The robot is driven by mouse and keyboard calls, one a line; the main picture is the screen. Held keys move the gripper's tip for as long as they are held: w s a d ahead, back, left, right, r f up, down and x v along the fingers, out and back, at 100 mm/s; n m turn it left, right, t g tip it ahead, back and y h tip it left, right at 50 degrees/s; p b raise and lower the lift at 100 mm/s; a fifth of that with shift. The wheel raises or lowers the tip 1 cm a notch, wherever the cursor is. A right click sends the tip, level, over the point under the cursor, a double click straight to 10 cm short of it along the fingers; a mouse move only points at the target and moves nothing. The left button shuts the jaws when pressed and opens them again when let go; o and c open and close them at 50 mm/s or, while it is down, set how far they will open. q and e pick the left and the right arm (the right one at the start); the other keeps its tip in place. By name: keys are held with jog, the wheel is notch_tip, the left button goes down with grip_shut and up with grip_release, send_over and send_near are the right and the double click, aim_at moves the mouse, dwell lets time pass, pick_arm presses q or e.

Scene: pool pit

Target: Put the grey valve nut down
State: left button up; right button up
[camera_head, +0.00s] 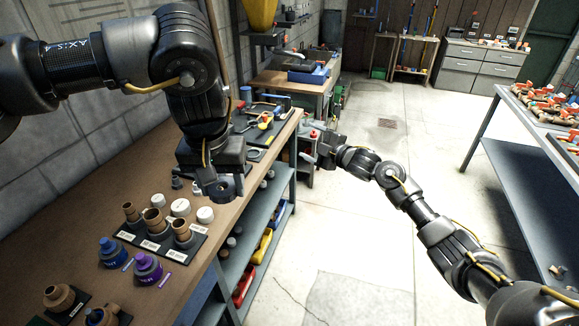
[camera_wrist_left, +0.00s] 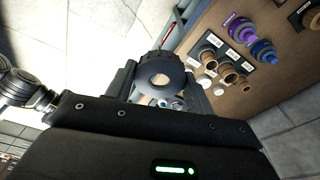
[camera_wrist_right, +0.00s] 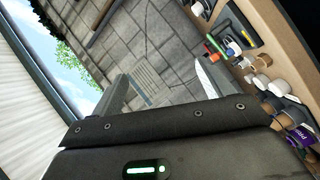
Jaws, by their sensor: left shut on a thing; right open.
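The grey valve nut (camera_wrist_left: 157,63) is a thick dark grey ring with a ridged rim and a round hole. It sits between the fingers of my left gripper (camera_wrist_left: 163,84), which is shut on it. In the head view, my left gripper (camera_head: 218,187) holds the nut above the right edge of the wooden workbench (camera_head: 185,258). In that view the nut is dark and hard to part from the fingers. My right gripper (camera_head: 322,153) is open and empty, out over the floor to the right of the bench. In the right wrist view its fingers (camera_wrist_right: 160,90) are wide apart.
Tools lie farther back. Shelves are under the bench. The floor (camera_head: 350,215) to the right is clear.

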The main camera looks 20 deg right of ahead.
jog(key=s+a+r+n+g+y, duration=0.2)
jog(key=s+a+r+n, duration=0.2)
jog(key=r+n, duration=0.25)
jog(key=s+a+r+n+g+y, duration=0.1)
jog(key=s+a+r+n+y, duration=0.15)
jog(key=s+r+n, duration=0.35)
jog(key=s+a+r+n+g+y, duration=0.25)
jog(key=a+r+n, duration=0.2)
jog(key=r, duration=0.35)
jog(key=n+g+h, duration=0.2)
jog(key=n+g, duration=0.4)
jog(key=n, duration=1)
send_near(232, 186)
jog(key=shift+t, duration=0.25)
jog(key=x, duration=1)
jog(key=shift+s+f, duration=0.1)
jog(key=shift+c, duration=0.5)
